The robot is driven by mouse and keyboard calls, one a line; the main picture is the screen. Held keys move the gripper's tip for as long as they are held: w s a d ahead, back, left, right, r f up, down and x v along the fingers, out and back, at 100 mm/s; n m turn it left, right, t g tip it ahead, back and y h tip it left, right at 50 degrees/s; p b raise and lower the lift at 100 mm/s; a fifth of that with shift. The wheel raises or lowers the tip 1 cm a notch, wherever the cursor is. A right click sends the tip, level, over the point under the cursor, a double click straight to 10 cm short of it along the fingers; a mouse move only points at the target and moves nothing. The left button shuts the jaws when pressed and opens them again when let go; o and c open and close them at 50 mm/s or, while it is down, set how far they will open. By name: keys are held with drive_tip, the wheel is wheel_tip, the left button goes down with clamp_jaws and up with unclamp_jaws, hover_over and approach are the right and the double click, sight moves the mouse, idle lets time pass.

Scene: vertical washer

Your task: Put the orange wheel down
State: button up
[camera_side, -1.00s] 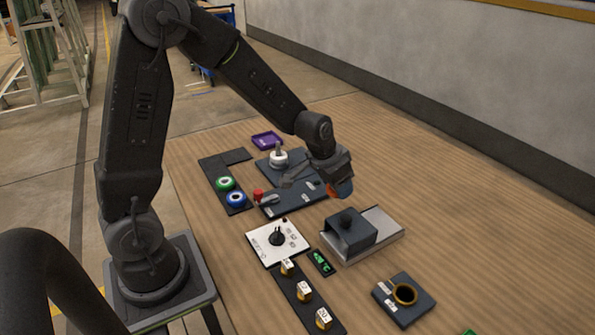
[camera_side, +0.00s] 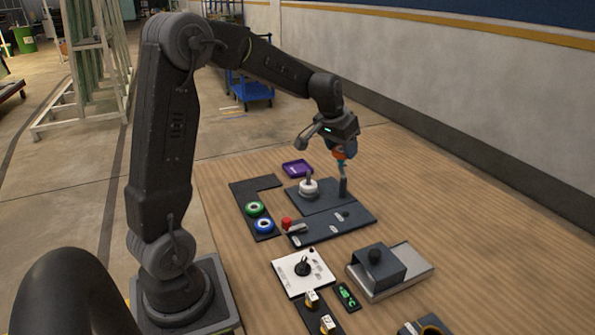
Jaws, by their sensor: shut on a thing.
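The orange wheel (camera_side: 339,155) shows as a small orange patch at the jaws of my gripper (camera_side: 342,150). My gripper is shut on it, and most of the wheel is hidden. It is held in the air above a dark upright post (camera_side: 343,187) on the dark fixture plate (camera_side: 322,202). A pale blue piece shows between the wheel and the post; I cannot tell whether they touch. The green wheel (camera_side: 256,208) and blue wheel (camera_side: 264,225) lie on a dark L-shaped rack (camera_side: 262,184), whose far part is bare.
A white round part (camera_side: 309,188) with a peg stands left of the post. A purple tray (camera_side: 297,169) lies behind it. A red knob (camera_side: 287,223), a white dial panel (camera_side: 303,270) and a grey block (camera_side: 376,263) are nearer. The table's right side is clear.

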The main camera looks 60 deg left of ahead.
drive_tip(key=s+a+n+g+y, duration=0.1)
drive_tip(key=s+a+n, duration=0.35)
drive_tip(key=a, duration=0.95)
drive_tip(key=s+a+n+y, duration=0.15)
drive_tip(key=s+a, duration=0.55)
drive_tip(key=a, duration=0.7)
hover_over(298, 168)
drive_tip(key=d, duration=0.1)
drive_tip(key=f, duration=1.2)
drive_tip(key=shift+s+f, duration=0.25)
drive_tip(key=shift+s, duration=0.15)
drive_tip(key=shift+f, duration=1.95)
drive_tip(key=shift+f, duration=0.15)
drive_tip(key=shift+f, duration=0.45)
drive_tip(key=o, duration=0.6)
drive_tip(key=shift+d, duration=0.1)
